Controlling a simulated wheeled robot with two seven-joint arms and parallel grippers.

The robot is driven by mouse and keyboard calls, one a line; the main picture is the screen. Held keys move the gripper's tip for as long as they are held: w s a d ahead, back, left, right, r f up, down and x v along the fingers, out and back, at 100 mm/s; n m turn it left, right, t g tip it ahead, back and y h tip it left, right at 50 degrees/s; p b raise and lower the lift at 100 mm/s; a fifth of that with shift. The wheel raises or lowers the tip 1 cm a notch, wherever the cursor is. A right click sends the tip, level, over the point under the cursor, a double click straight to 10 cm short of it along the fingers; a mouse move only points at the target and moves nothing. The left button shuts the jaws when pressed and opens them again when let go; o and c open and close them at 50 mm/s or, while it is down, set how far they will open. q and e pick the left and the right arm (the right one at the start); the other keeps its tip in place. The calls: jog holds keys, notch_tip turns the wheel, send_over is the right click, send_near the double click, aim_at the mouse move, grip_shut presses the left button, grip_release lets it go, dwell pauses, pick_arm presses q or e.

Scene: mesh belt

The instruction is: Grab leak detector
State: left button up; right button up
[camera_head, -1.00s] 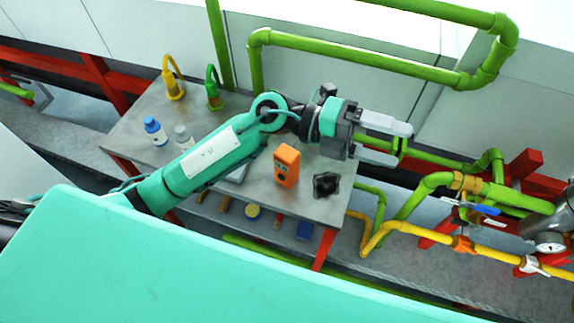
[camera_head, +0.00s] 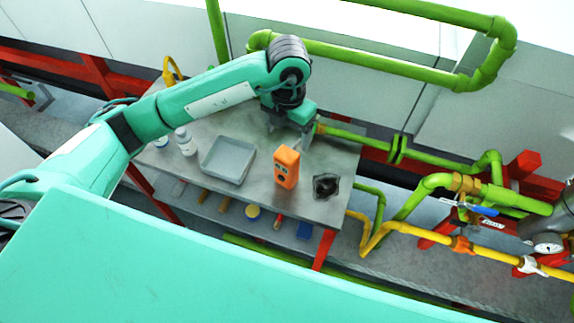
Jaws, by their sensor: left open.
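An orange box-shaped device with dark round marks on its front, which looks like the leak detector (camera_head: 287,168), stands upright on the grey metal table (camera_head: 325,211). My left gripper (camera_head: 300,140) is open and points down just behind the device, above the table. Its fingers are small in view and partly hidden by the gripper body and wrist. I cannot tell whether a finger touches the device. My right gripper is not in view.
White bottles (camera_head: 185,141) stand further left. Green pipes (camera_head: 380,63) run behind, and yellow pipes (camera_head: 410,228) run at the right.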

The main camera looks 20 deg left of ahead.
aim_at(287, 153)
pick_arm(q)
notch_tip(287, 153, down, 6)
jog(key=shift+f+p, duration=0.1)
jog(key=shift+p, duration=0.65)
jog(key=shift+s+f+p, duration=0.15)
jog(key=shift+f+p, duration=0.3)
jog(key=shift+p, duration=0.2)
notch_tip(287, 153, down, 3)
jog(key=shift+f+p, duration=0.15)
jog(key=shift+p, duration=0.75)
jog(key=shift+f, duration=0.45)
jog(key=c, duration=1.3)
jog(key=shift+o, duration=0.2)
jog(key=shift+r, duration=0.1)
